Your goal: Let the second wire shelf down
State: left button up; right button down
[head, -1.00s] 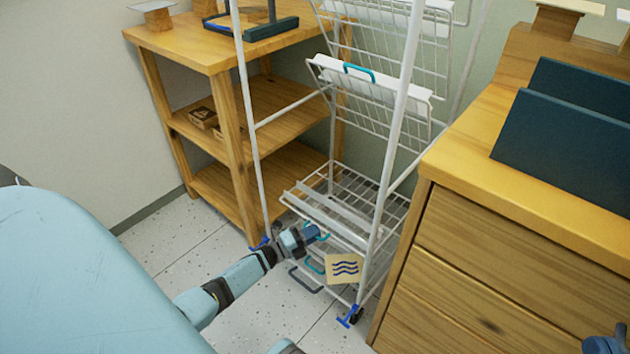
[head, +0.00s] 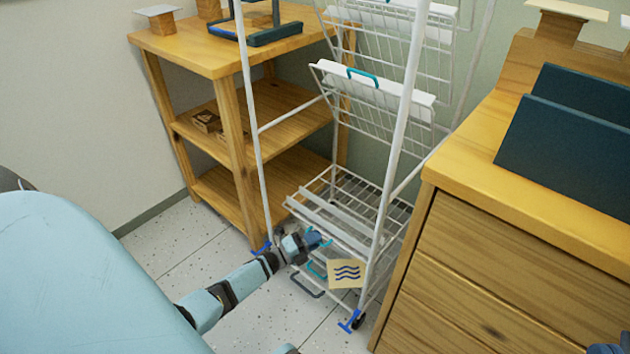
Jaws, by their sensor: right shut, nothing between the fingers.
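A white wire rack (head: 393,150) stands between a wooden shelf unit and a drawer cabinet. In its upper part a wire shelf with a teal handle (head: 362,76) is folded up steeply, and another wire shelf (head: 420,70) is tilted up above it. Lower down, a wire shelf (head: 372,192) lies roughly flat. My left gripper (head: 312,241) is low at the rack's front, at a teal handle by the lower shelves; whether its fingers close on it cannot be told. My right gripper (head: 610,348) is at the bottom right edge, mostly cut off, shut and empty, away from the rack.
A tan card with blue waves (head: 347,273) hangs on the rack's low front. The wooden shelf unit (head: 190,52) stands close on the left, the drawer cabinet (head: 480,255) close on the right. Dark upright panels (head: 565,140) stand on the cabinet. Speckled floor (head: 170,240) is open at the front left.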

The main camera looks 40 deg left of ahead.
pick_arm(q)
jog(key=shift+s+d, duration=0.1)
jog(key=shift+s, duration=0.1)
jog(key=p+v, duration=0.2)
jog(key=v, duration=1.1)
jog(key=shift+s+a+p, duration=0.15)
jog(key=shift+a+p, duration=0.2)
pick_arm(e)
jog(key=shift+s+a+f+m+g+h, duration=0.3)
jog(key=shift+s+m+g, duration=0.2)
jog(key=shift+m, duration=0.5)
